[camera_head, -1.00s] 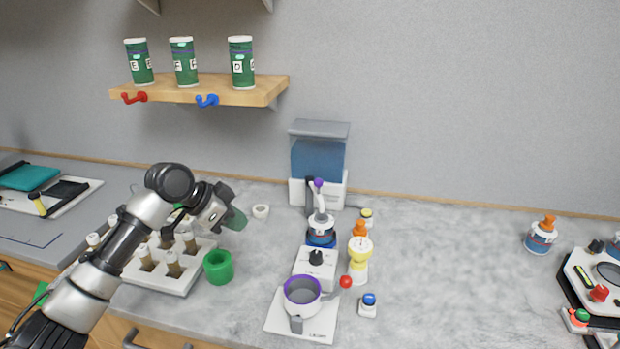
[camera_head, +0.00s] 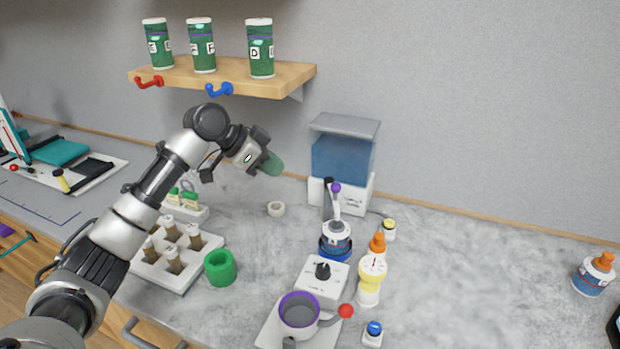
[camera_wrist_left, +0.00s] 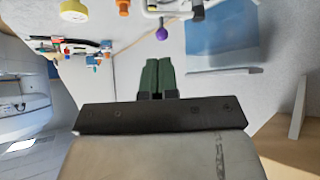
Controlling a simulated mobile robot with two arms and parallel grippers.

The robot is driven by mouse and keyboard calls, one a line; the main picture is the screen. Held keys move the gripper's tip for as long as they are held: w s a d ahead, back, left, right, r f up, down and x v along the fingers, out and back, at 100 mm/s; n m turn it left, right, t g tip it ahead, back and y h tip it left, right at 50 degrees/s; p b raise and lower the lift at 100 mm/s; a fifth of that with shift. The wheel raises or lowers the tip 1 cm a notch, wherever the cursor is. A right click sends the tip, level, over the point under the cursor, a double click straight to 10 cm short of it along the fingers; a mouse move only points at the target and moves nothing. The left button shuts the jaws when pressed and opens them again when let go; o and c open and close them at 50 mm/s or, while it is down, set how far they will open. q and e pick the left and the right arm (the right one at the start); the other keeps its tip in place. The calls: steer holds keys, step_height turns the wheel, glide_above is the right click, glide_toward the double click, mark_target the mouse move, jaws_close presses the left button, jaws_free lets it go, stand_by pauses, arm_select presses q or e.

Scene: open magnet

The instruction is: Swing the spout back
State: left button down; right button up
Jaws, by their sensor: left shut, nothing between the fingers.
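The spout (camera_head: 337,206) is a slim white arm tipped with a purple ball (camera_head: 336,188). My left gripper (camera_head: 271,165) has green fingers and hangs in the air left of the dispenser, higher than the spout. In the left wrist view its fingers (camera_wrist_left: 158,78) are together and empty. My right gripper is not in view.
A grey cup with a purple rim (camera_head: 299,313) and a red-ball lever (camera_head: 346,311) stands in front. A yellow-and-white bottle (camera_head: 371,280) is right of the spout. A shelf (camera_head: 222,80) with green canisters hangs above left. The counter to the right is mostly clear.

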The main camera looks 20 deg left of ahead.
arm_select(q)
steer(key=p, duration=0.3)
glide_toward(334, 194)
step_height(334, 194, down, 2)
steer(key=shift+w+d+f+p, duration=0.3)
steer(key=shift+w+d, duration=0.25)
steer(key=shift+d, duration=0.05)
steer(key=shift+w+d+f+p, duration=0.25)
steer(key=shift+w+d+f, duration=0.1)
steer(key=shift+w+d, duration=0.25)
steer(key=shift+w+d+f, duration=0.15)
steer(key=shift+d+f, duration=0.05)
steer(key=shift+d, duration=0.1)
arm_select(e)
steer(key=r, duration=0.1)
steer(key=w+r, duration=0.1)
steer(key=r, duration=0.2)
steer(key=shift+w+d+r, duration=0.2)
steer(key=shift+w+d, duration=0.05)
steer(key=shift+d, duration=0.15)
arm_select(q)
steer(key=shift+d, duration=0.1)
